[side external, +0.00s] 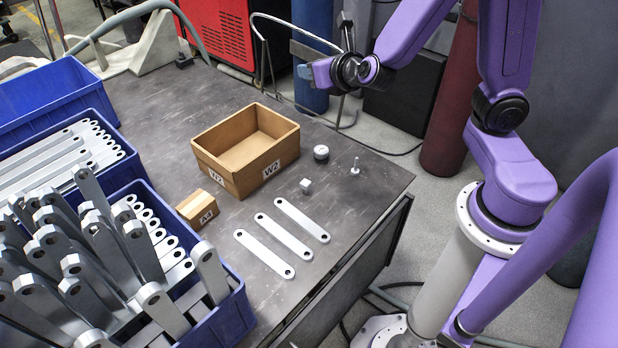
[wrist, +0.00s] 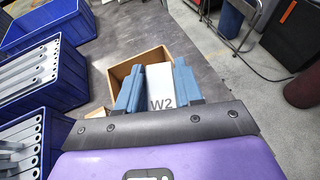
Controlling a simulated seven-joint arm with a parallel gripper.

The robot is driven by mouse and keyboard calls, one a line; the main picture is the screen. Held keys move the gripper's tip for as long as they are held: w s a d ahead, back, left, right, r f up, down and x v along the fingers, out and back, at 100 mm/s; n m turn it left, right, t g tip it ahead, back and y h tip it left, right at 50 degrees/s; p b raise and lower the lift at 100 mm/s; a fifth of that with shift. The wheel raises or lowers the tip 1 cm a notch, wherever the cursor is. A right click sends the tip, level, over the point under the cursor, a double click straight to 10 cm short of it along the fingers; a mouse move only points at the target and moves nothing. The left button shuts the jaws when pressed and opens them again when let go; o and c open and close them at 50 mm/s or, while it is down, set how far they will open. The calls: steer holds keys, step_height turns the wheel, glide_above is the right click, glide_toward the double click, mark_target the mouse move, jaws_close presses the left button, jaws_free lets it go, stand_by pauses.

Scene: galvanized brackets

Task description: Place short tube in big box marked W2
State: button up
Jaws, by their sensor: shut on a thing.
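The big open cardboard box (side external: 219,172) stands on the dark table, with a W2 label on its right-hand side. It appears empty, and it also shows in the wrist view (wrist: 121,72). My gripper (side external: 318,70) is up in the air beyond the box, to its right in the side view. Its blue fingers (wrist: 157,88) are shut on a pale grey piece (wrist: 160,76), which I take to be the short tube. In the wrist view the letters W2 show at the piece's lower end; I cannot tell whether they are on it.
A small carton marked A4 (side external: 196,209) stands by the box. Flat bars (side external: 284,236), a small cube (side external: 306,186), a round knob (side external: 321,153) and a bolt (side external: 355,166) lie near the right edge. Blue crates (side external: 236,318) of brackets fill the left. Table behind the box is clear.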

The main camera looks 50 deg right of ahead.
steer(key=a+f+n+y, duration=0.1)
steer(key=a+f, duration=0.1)
steer(key=f, duration=0.5)
steer(key=a+f, duration=0.3)
steer(key=f, duration=0.5)
steer(key=n+y, duration=0.2)
steer(key=y, duration=0.1)
glide_above(320, 216)
step_height(320, 216, down, 13)
steer(key=shift+t, duration=0.4)
steer(key=shift+f, duration=4.15)
steer(key=shift+f, duration=0.1)
steer(key=o, duration=0.7)
steer(key=shift+f, duration=0.1)
steer(key=shift+c, duration=0.2)
steer(key=shift+o, duration=0.6)
